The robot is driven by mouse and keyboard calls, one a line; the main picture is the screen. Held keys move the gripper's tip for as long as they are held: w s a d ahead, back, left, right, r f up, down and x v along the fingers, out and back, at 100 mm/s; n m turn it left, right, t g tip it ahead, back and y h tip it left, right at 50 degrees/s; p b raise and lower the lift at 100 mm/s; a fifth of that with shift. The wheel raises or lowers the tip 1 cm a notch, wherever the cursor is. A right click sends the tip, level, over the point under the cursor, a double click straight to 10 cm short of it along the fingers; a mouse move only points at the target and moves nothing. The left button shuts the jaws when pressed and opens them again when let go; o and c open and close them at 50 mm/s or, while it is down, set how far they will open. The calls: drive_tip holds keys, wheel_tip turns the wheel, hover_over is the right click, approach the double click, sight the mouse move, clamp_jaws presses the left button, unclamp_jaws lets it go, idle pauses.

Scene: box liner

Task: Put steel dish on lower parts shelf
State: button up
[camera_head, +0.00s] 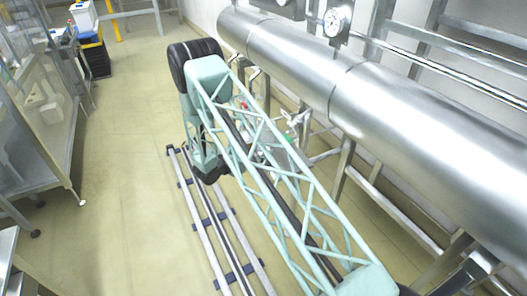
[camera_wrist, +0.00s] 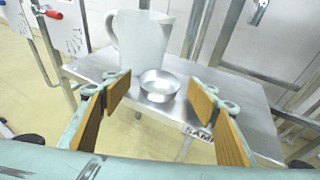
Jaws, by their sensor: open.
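The steel dish (camera_wrist: 159,86) is a small round shiny bowl. It stands upright on a small steel table (camera_wrist: 247,97) in the wrist view, close in front of a white pitcher. My gripper (camera_wrist: 162,100) is open, with its wood-coloured finger pads to the left and right of the dish in the picture. The pads look apart from the dish, and nothing is between them that I can see held. I cannot make out the lower parts shelf for certain in either view. The gripper and dish do not show in the head view.
The white pitcher (camera_wrist: 141,42) stands right behind the dish. A metal post rises behind the table. In the head view, a large steel pipe (camera_head: 395,105) with a gauge (camera_head: 337,20) runs along the right. A steel rack (camera_head: 45,100) stands at the left, with clear floor between.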

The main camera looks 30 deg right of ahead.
drive_tip(key=shift+w+d, duration=0.1)
drive_tip(key=shift+d, duration=0.15)
idle(0.4)
drive_tip(key=c, duration=1)
